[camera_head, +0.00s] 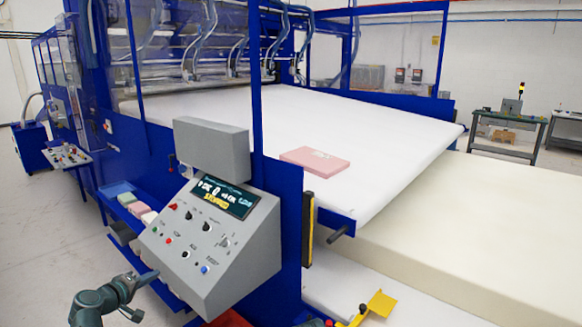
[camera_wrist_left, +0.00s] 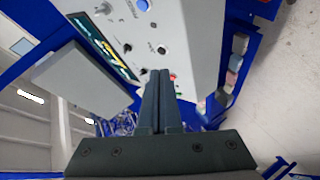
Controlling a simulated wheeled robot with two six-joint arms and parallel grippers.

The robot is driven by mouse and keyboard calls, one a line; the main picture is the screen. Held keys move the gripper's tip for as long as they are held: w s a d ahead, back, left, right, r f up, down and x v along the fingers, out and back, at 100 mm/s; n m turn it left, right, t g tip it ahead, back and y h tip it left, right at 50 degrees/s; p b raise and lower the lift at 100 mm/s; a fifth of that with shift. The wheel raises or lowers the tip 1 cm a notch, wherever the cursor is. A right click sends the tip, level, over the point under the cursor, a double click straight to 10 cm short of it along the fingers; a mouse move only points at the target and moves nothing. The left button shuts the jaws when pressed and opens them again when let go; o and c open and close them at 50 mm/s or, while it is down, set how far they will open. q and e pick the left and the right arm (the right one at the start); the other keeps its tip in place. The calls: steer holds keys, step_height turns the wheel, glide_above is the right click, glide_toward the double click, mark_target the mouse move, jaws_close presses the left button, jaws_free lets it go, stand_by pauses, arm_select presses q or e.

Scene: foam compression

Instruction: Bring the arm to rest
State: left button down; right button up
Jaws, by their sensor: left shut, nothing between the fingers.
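My left arm comes in at the bottom left of the head view, and its gripper (camera_head: 152,275) is at the lower left of the grey control panel (camera_head: 222,262). In the left wrist view the two dark fingers (camera_wrist_left: 162,76) are pressed together with nothing between them. The fingertips point at the panel (camera_wrist_left: 190,30) with its knobs and buttons. I cannot tell whether they touch it. The panel's display (camera_head: 222,196) is lit, with a line of yellow text. My right gripper is in neither view.
A pink foam block (camera_head: 315,161) lies on the white bed (camera_head: 390,130) of the blue machine. A blue shelf with small coloured foam blocks (camera_head: 127,199) is left of the panel. A yellow bracket (camera_head: 380,303) is low at the right. Open floor (camera_head: 45,250) lies to the left.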

arm_select(q)
steer(key=s+d+f+m+g+h, duration=0.1)
steer(key=s+d+f+m+g, duration=0.25)
steer(key=d, duration=0.55)
steer(key=s+d+f+m+g, duration=0.2)
steer(key=s+d+f, duration=0.15)
steer(key=d, duration=0.55)
steer(key=s+d+f+m+g+h, duration=0.1)
steer(key=s+d+f+m+g, duration=0.2)
steer(key=d, duration=0.6)
steer(key=s+d+f+m+g+y, duration=0.2)
steer(key=s+d+y, duration=0.1)
steer(key=s, duration=0.5)
steer(key=s+d+f+m+g+y+b, duration=0.1)
steer(key=s+d+f+m+g+y, duration=0.2)
steer(key=s, duration=0.4)
steer(key=shift+s+d+m+y, duration=0.3)
steer(key=shift+s+d+m, duration=0.1)
steer(key=shift+d, duration=0.35)
